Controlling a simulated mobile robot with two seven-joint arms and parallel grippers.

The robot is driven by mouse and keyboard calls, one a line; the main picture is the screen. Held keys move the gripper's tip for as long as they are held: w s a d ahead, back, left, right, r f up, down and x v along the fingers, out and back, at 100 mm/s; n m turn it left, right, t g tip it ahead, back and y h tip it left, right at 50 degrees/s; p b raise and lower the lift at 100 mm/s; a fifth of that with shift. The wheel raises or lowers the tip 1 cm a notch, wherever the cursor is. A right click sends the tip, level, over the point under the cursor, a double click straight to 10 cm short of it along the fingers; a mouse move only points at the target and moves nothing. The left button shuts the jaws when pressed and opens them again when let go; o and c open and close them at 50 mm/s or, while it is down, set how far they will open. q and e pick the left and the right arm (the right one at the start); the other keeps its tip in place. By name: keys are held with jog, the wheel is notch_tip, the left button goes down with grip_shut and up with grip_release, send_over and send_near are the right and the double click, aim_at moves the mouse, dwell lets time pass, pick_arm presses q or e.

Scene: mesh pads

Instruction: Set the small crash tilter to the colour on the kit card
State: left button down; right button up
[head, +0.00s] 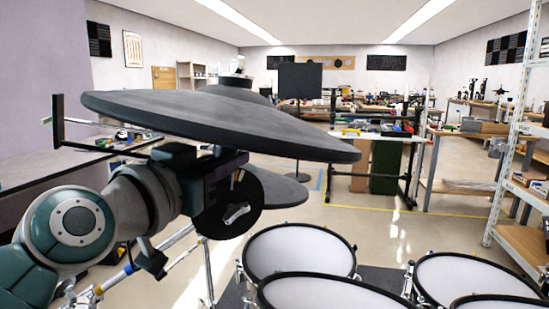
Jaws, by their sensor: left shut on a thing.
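A large dark grey cymbal pad (215,122) spans the upper left of the head view, tilted down to the right. My left gripper (238,160) is just under it, its fingertips largely hidden by the pad and its own dark body. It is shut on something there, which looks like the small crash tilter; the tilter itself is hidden. A round black part with a silver lever (237,214) shows just below the gripper; I cannot tell what it belongs to. No kit card or colour mark can be made out. My right gripper is not in view.
A second dark pad (284,192) lies lower behind the gripper. Several white-headed drum pads (300,249) fill the lower right. A black panel on a stand (300,80) is behind. A metal shelf (510,140) stands at right. Floor beyond the drums is clear.

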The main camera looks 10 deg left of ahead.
pick_arm(q)
jog(key=shift+a+f+b, duration=0.1)
jog(key=shift+f+b, duration=0.05)
jog(key=shift+b, duration=0.4)
jog(key=shift+r+t, duration=0.2)
jog(key=shift+t, duration=0.1)
jog(key=c, duration=1.2)
grip_release()
jog(key=shift+s, duration=0.1)
jog(key=shift+o, duration=0.2)
jog(key=shift+s, duration=0.1)
jog(key=v, duration=0.9)
jog(key=shift+s+a+p, duration=0.25)
jog(key=shift+s+p, duration=0.05)
jog(key=shift+s, duration=0.05)
